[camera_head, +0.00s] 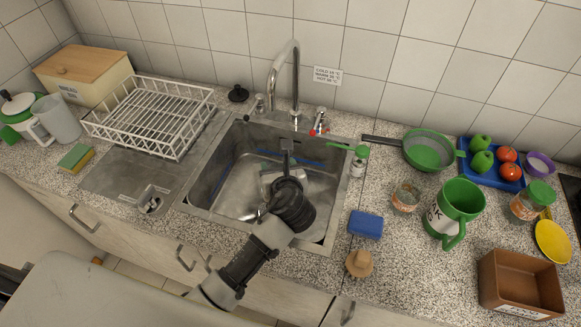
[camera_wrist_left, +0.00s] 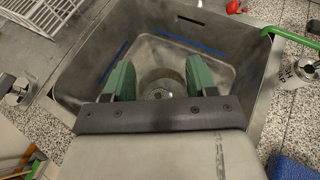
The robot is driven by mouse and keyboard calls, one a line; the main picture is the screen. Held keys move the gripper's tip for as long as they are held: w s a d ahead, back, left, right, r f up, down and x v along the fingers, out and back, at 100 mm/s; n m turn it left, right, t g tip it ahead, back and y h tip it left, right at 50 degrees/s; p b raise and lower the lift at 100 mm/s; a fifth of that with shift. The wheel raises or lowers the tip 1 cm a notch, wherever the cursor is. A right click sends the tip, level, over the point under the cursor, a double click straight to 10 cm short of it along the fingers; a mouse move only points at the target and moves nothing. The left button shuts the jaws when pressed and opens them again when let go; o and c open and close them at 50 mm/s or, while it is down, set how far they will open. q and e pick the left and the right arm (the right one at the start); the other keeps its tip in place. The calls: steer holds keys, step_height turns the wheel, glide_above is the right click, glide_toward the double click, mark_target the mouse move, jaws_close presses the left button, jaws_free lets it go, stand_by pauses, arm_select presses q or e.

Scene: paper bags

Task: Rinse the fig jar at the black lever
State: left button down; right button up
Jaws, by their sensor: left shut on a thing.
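My left gripper (camera_wrist_left: 158,82) reaches down into the steel sink (camera_head: 222,160). Its green fingers are shut on a clear glass jar (camera_wrist_left: 162,84), held over the basin. In the head view the jar shows only partly, beside my dark wrist, and no label on it can be read. The tall faucet (camera_head: 296,75) stands behind the sink. A small dark lever (camera_head: 259,103) is at its left and a red-tipped lever (camera_head: 319,122) at its right. I cannot see any water running. My right gripper is not in view.
A white dish rack (camera_head: 150,115) stands left of the sink. A temperature sign (camera_head: 327,76) is on the wall.

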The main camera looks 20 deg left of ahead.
arm_select(q)
steer(key=s+d+f+y, duration=0.1)
steer(key=s+d, duration=0.1)
steer(key=d, duration=0.3)
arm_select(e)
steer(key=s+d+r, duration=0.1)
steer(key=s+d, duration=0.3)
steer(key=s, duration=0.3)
arm_select(q)
steer(key=shift+n, duration=0.4)
steer(key=b+x, duration=0.1)
steer(key=x, duration=0.3)
steer(key=shift+a+b, duration=0.4)
steer(key=shift+a, duration=0.15)
steer(key=w+a+b, duration=0.1)
steer(key=w+a+f+b, duration=0.1)
steer(key=shift+w+a+b, duration=0.35)
steer(key=shift+w+a, duration=0.05)
steer(key=w+a, duration=0.4)
steer(key=shift+w+f, duration=0.2)
steer(key=shift+f, duration=0.25)
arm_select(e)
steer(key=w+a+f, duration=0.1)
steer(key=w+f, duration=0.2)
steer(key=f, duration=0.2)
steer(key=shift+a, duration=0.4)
arm_select(q)
steer(key=shift+a, duration=0.1)
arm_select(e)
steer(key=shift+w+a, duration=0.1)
